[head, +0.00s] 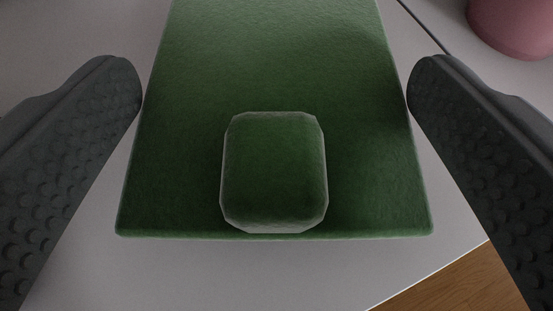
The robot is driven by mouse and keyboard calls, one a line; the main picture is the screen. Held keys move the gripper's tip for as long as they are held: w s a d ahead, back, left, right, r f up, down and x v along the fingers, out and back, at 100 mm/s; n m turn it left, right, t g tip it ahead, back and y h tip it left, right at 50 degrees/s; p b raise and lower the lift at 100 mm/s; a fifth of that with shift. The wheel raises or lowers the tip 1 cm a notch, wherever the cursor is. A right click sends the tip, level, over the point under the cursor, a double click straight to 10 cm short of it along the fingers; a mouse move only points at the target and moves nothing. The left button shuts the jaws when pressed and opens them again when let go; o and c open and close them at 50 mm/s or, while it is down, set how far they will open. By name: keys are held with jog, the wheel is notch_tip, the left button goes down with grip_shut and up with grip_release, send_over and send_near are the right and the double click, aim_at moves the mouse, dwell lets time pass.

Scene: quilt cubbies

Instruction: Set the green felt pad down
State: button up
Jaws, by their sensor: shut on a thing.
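The green felt pad (270,60) fills the middle of the head view, a flat dark green slab with its near edge toward me. A rounded green block (274,172) with paler edges sits on the pad near that edge; I cannot tell whether it is part of the pad. My gripper (275,88) is shut on the pad, with one dark, studded finger against its left side and one against its right. The pad's far end runs out of the top of the view. Whether the pad touches the surface below, I cannot tell.
A pale grey surface (220,275) lies below the pad, with a dark seam at the upper right. A pink rounded object (512,25) stands at the top right corner. The pale surface ends at a slanting edge at the lower right, with brown wood (460,285) beyond.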

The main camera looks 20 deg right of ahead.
jog(key=shift+f, duration=1.05)
jog(key=shift+f, duration=0.15)
jog(key=o, duration=0.8)
jog(key=shift+c, duration=0.2)
jog(key=shift+s+r, duration=0.1)
jog(key=shift+r, duration=0.15)
jog(key=v, duration=1.1)
jog(key=shift+s, duration=0.35)
jog(key=shift+s+a+r, duration=0.1)
jog(key=shift+a+r, duration=0.05)
jog(key=shift+a, duration=0.1)
